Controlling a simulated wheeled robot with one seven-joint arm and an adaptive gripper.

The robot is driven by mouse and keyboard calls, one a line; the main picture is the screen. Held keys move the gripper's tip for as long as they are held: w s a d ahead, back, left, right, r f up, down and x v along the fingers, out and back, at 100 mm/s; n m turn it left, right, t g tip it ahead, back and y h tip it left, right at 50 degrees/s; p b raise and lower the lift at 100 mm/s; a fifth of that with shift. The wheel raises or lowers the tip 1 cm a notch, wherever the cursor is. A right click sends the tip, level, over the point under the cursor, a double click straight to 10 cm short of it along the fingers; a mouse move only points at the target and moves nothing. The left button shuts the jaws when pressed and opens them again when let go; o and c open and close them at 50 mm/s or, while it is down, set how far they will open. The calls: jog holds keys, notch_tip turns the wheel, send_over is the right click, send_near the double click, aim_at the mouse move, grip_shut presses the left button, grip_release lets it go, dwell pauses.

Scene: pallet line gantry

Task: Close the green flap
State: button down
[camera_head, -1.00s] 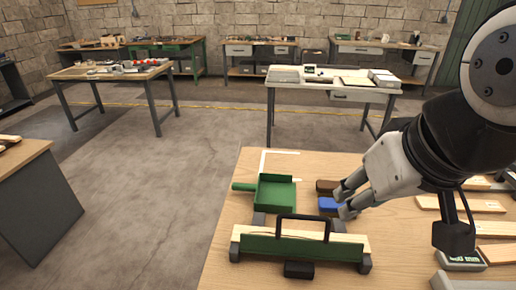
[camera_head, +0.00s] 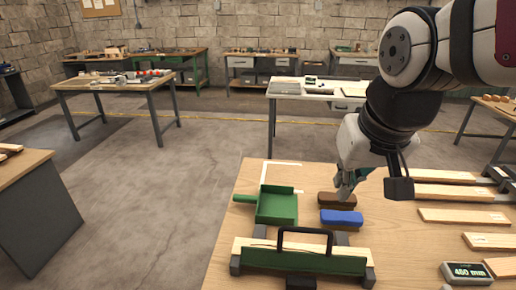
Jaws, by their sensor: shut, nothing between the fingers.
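The green flap (camera_head: 300,262) is a long green panel along the near side of a wooden bar, low in the head view. A black bar handle (camera_head: 305,232) arches over it. I cannot tell how far the flap is tilted. My gripper (camera_head: 343,194) is shut and empty. It hangs beyond the flap, apart from it, close to a brown block (camera_head: 325,199). The fingertips partly cover that block, and whether they touch it is unclear.
Wooden slats (camera_head: 450,191) lie on the right of the table. A display box (camera_head: 465,274) reads about 460 mm. Bare tabletop (camera_head: 405,245) lies right of the flap.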

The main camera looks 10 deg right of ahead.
jog(key=w+d+f+m+g, duration=0.2)
jog(key=w+f+g, duration=0.1)
jog(key=w+f, duration=1.25)
notch_tip(320, 180, down, 8)
jog(key=s+p, duration=0.1)
jog(key=p, duration=0.1)
jog(key=shift+a+r, duration=0.25)
jog(key=shift+a, duration=0.05)
jog(key=shift+s, duration=0.1)
